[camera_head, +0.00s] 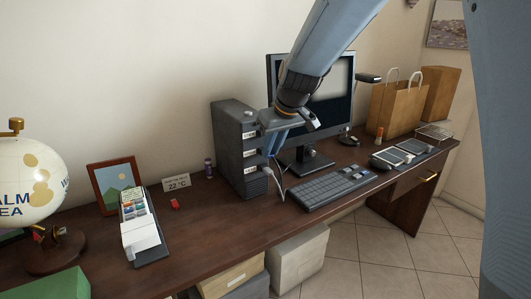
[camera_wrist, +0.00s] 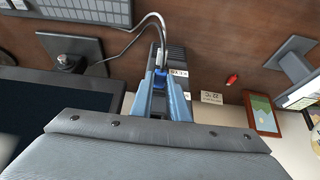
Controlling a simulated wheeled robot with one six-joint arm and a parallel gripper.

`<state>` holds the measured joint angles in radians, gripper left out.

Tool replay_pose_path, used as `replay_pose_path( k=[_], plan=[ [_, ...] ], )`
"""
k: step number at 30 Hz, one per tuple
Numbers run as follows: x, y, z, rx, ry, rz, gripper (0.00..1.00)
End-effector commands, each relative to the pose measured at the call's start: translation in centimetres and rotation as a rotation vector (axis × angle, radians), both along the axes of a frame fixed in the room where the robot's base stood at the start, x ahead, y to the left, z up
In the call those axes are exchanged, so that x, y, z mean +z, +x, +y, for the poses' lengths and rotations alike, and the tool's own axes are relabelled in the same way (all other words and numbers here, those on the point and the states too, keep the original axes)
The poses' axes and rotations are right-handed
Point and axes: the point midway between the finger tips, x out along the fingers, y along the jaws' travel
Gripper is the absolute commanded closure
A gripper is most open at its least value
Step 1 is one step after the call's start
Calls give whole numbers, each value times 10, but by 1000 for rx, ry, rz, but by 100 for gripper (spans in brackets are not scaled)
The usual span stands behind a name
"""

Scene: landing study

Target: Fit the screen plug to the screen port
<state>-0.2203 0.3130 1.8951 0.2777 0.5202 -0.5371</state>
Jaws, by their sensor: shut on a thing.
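My gripper (camera_wrist: 161,88) is shut on a small blue plug, the screen plug (camera_wrist: 160,76), held between its blue fingertips. A grey cable loops away from the plug. In the head view my gripper (camera_head: 272,148) is at the front of a dark computer tower (camera_head: 232,150), beside its labelled ports, and hides part of that front. The tower (camera_wrist: 176,57) also shows behind the plug in the wrist view. I cannot tell which port is the screen port, or whether the plug touches the tower. A white plug (camera_head: 267,170) with a pale cable is at the tower's lower front.
The monitor (camera_head: 336,100) stands right of the tower, partly behind my arm. The keyboard (camera_head: 326,190) lies in front of it. A red object (camera_head: 175,204), a temperature sign (camera_head: 176,183) and a picture frame (camera_head: 115,185) are to the left. The desk (camera_head: 215,225) is clear before the tower.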

Motion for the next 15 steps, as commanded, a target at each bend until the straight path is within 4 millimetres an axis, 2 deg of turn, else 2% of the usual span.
replay_pose_path(
  k=[11, 12, 15],
  plan=[
    [0, 2, 1, 0, 1, -1, 100],
    [0, 2, 1, 0, 1, -1, 82],
    [0, 2, 1, 0, 1, -1, 65]
  ],
)
